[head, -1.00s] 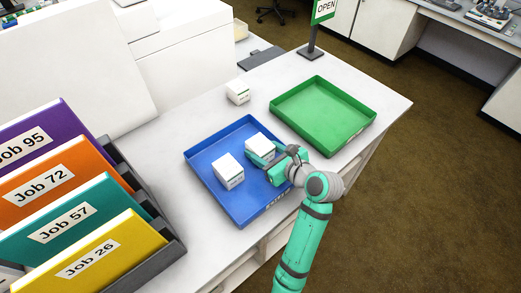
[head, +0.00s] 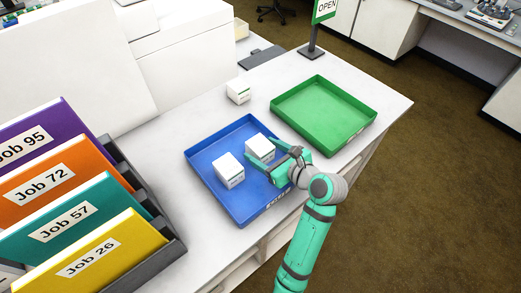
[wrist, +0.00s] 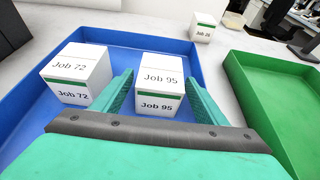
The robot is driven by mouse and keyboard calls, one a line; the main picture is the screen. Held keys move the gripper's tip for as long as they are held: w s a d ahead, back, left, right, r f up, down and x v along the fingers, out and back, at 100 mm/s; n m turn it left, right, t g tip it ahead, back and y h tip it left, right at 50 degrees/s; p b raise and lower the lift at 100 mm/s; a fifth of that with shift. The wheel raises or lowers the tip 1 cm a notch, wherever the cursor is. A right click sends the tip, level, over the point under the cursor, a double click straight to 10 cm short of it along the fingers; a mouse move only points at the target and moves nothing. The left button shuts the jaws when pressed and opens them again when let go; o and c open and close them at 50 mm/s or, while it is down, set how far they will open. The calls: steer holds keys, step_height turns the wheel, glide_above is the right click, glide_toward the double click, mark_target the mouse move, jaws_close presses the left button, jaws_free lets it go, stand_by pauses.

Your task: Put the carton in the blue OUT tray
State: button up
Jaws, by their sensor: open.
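The blue tray (head: 247,207) lies on the white bench and holds two white cartons with green stripes. The carton marked Job 95 (wrist: 160,75) sits in the tray, upright; it shows in the head view (head: 260,147). The carton marked Job 72 (wrist: 78,72) sits to its left, a little apart, and shows in the head view (head: 230,170). A third carton, Job 26 (wrist: 202,27), stands on the bench outside the trays (head: 238,91). My gripper (wrist: 162,92) is open and low over the tray, its fingers on either side of the Job 95 carton's near end; contact is unclear.
A green tray (head: 323,108), empty, lies to the right of the blue one. An OPEN sign (head: 314,40) stands behind it. A rack of coloured job folders (head: 75,210) stands at the left front. A large white machine (head: 170,40) is at the back.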

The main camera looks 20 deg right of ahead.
steer(key=v, duration=1)
steer(key=shift+s+d+r, duration=0.2)
steer(key=shift+s+r, duration=0.05)
steer(key=shift+a, duration=0.15)
steer(key=shift+s, duration=0.1)
